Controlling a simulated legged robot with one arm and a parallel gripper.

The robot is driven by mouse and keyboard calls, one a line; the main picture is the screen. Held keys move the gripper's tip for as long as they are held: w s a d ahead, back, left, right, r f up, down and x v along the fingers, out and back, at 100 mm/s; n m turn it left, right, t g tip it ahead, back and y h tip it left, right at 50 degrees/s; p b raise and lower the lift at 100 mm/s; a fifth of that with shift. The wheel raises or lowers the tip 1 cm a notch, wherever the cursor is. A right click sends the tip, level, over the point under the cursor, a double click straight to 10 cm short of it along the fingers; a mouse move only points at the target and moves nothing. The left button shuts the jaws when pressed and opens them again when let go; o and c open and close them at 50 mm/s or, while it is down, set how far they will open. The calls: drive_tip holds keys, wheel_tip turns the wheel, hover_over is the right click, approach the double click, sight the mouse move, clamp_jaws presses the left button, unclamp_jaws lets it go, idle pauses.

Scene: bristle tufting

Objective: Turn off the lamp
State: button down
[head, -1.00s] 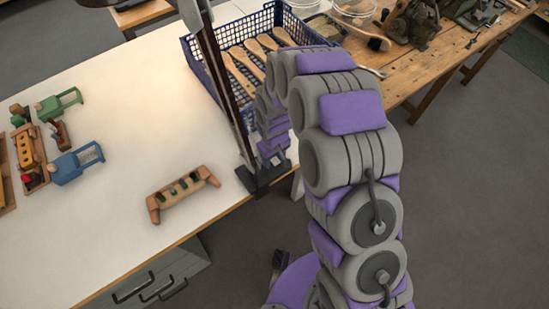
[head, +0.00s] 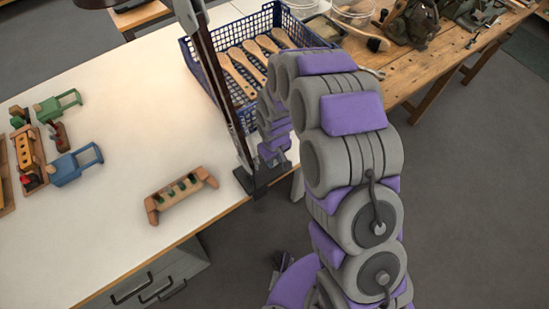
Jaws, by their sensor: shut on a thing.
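The lamp (head: 222,92) has a tall dark post at the front edge of the white table, standing on a dark foot (head: 262,180). Its top runs out of the picture; a dark rounded piece (head: 98,3) at the top edge may be its head. The table looks brightly lit. My gripper (head: 280,157) is low beside the post, just right of it and above the foot. It is shut on a part of the lamp, but its fingertips and that part are too small and covered to make out. No switch can be made out.
A blue basket (head: 190,58) with several wooden brush handles stands behind the post. Several wooden fixtures (head: 72,165) lie at the left. A wooden workbench (head: 420,80) with tools is at the right. The white table's middle is clear.

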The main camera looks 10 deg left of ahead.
drive_tip(key=shift+s+r, duration=0.1)
drive_tip(key=shift+r+g+h+p, duration=0.15)
drive_tip(key=shift+g+h+p, duration=0.3)
drive_tip(key=shift+p, duration=0.4)
drive_tip(key=shift+w+a+g+h+p, duration=0.15)
drive_tip(key=shift+w+g+h+p, duration=0.1)
drive_tip(key=shift+g+h+p, duration=0.3)
drive_tip(key=c, duration=0.9)
unclamp_jaws()
drive_tip(key=shift+r, duration=0.2)
drive_tip(key=p+v, duration=0.2)
drive_tip(key=v, duration=1.5)
drive_tip(key=shift+a+f, duration=0.1)
drive_tip(key=shift+a, duration=0.1)
